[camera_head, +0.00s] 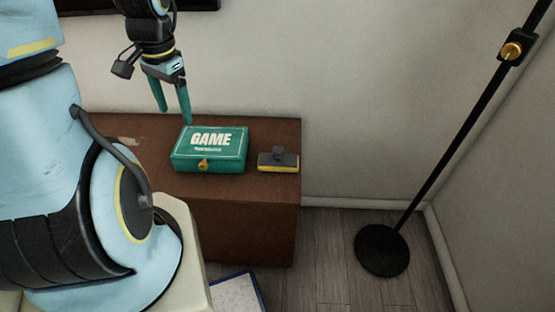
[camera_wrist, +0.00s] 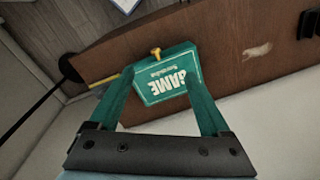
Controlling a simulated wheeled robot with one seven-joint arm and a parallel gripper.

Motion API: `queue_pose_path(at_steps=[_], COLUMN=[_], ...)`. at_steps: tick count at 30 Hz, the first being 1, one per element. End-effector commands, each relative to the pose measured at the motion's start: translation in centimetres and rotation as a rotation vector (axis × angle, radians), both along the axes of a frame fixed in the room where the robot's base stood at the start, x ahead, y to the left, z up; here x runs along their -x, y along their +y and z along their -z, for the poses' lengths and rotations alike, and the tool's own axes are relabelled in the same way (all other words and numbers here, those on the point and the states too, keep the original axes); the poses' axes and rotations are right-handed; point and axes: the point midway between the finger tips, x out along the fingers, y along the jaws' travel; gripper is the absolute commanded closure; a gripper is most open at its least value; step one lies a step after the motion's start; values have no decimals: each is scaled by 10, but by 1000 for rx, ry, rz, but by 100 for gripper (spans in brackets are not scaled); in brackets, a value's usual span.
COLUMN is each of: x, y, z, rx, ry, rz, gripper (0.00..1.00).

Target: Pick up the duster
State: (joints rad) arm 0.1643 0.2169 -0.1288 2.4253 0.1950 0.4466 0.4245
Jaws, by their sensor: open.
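The duster (camera_head: 278,162) looks like a small dark grey block with a knob-like grip on top and a yellow lower edge. It sits near the right end of the brown wooden cabinet top (camera_head: 275,132). In the wrist view a yellow strip that appears to be the duster (camera_wrist: 103,82) shows beside a finger, mostly hidden. My gripper (camera_head: 175,114) is open and empty, with its teal fingers pointing down. It is above the cabinet's back edge, up and left of the duster. The wrist view shows the fingers (camera_wrist: 158,80) spread with the game box between them.
A green game box (camera_head: 209,160) with a yellow knob on its front stands just left of the duster, with a small gap. The wall is close behind the cabinet. A black floor stand (camera_head: 382,250) leans across the right side.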

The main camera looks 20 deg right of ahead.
Motion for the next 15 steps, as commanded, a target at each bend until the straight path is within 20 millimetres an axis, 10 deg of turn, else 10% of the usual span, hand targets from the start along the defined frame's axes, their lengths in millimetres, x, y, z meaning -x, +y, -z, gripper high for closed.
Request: queue_pose_path(at_steps=[15], x=[-15], y=[-216], z=[101], rx=[-76], ry=[106], rz=[2126], gripper=[19])
